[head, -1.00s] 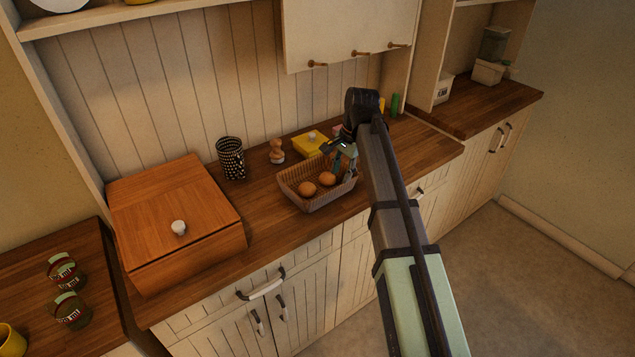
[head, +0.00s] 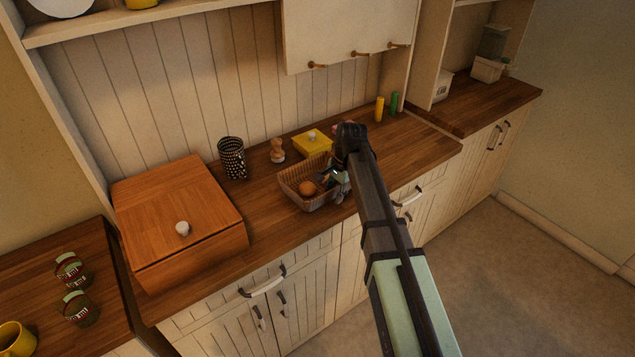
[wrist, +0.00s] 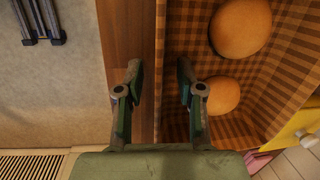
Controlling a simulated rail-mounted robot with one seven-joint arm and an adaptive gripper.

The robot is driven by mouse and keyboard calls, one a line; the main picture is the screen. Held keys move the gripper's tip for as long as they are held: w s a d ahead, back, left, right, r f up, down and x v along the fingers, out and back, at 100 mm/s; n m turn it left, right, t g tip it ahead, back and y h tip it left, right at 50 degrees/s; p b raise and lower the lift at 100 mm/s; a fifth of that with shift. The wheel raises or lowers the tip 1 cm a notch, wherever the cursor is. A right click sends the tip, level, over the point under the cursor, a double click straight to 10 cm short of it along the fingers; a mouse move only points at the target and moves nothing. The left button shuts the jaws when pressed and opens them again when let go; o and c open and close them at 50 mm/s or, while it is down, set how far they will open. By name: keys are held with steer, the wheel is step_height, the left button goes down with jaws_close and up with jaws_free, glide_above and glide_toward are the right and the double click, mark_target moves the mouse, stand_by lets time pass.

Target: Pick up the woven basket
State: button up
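The woven basket (head: 297,194) sits on the wooden counter. Round brown items lie in it; one (head: 307,188) shows in the head view and two show in the wrist view. My gripper (head: 337,183) is at the basket's right front side and hides part of it. In the wrist view my gripper (wrist: 160,78) is open, with the basket's side wall lined up between its fingers. One finger is over the counter side, the other over the checked inside of the basket (wrist: 287,85). I cannot tell how far the fingers reach down past the rim.
A yellow box (head: 312,143), a wooden figure (head: 277,151) and a dark patterned cup (head: 232,158) stand behind the basket. A wooden bread box (head: 180,215) is to the left. Yellow (head: 379,108) and green (head: 394,103) cylinders stand back right. The counter's front edge is close.

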jaws_close()
steer(key=shift+r, duration=0.1)
stand_by(0.4)
